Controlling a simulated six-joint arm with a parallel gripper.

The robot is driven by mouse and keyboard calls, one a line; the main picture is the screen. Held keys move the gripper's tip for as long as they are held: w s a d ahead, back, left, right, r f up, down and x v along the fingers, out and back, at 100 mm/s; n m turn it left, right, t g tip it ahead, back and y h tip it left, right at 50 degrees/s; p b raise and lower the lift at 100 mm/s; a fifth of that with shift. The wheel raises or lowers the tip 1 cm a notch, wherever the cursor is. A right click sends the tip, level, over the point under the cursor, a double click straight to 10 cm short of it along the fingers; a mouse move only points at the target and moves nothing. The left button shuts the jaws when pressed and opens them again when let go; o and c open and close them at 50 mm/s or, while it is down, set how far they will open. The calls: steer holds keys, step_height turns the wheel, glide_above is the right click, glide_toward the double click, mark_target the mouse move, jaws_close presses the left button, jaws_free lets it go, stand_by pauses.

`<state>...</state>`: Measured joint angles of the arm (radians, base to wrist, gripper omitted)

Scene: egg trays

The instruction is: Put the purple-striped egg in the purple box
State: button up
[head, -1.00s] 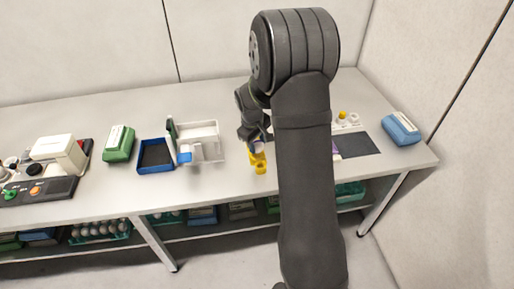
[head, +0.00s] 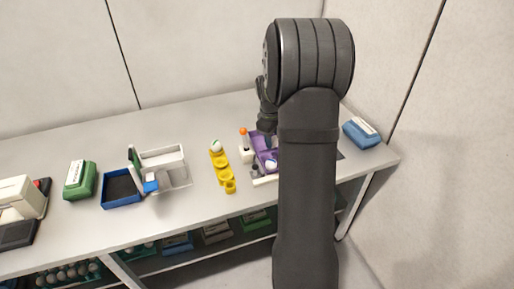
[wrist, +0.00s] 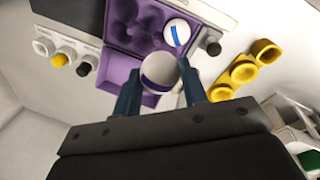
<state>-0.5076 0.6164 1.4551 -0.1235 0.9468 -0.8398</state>
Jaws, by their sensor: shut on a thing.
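In the wrist view my gripper (wrist: 160,77) is shut on the purple-striped egg (wrist: 161,66), a white egg with a purple band. The egg is held in front of the open purple box (wrist: 118,34), over its near part as seen there. The purple box also shows in the head view (head: 262,142), partly hidden by my arm. A white egg with a blue stripe (wrist: 177,32) sits in one of its compartments. In the head view the gripper's fingers and held egg are hidden behind my arm.
A blue carton (head: 361,133) lies to the right.

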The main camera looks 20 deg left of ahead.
steer(key=w+d+f, duration=0.2)
steer(key=w+d, duration=0.2)
steer(key=w, duration=0.5)
steer(key=shift+s+a+f, duration=0.1)
steer(key=shift+f, duration=1.75)
steer(key=shift+s+a+f, duration=0.1)
steer(key=shift+f, duration=1.7)
steer(key=shift+f, duration=0.3)
steer(key=o, duration=0.7)
steer(key=s+r, duration=0.1)
steer(key=r, duration=0.4)
steer(key=s+r, duration=0.1)
steer(key=r, duration=1.1)
steer(key=shift+s+a+r, duration=0.1)
steer(key=shift+s+a, duration=0.1)
steer(key=shift+s, duration=0.2)
